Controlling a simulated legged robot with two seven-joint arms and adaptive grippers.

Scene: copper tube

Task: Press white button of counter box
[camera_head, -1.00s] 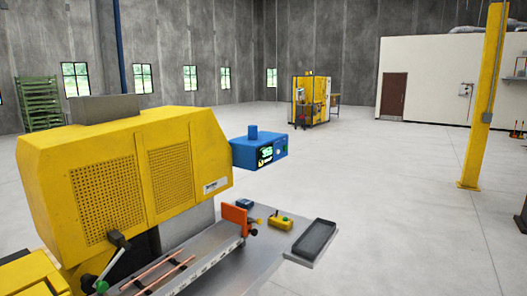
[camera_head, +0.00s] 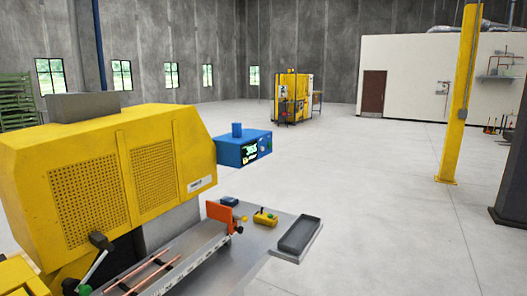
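The blue counter box (camera_head: 230,152) sticks out to the right of the yellow machine's upper body. Its front face shows a lit green display and a few tiny controls at the right of it. They are too small for me to tell which is the white button. Neither of my grippers is in view.
The yellow machine (camera_head: 150,125) fills the left. Its grey bench holds copper tubes (camera_head: 150,272), an orange block (camera_head: 219,214), a small yellow control box (camera_head: 265,217) and a dark tray (camera_head: 299,234). A yellow post (camera_head: 455,110) stands at right. The floor between is clear.

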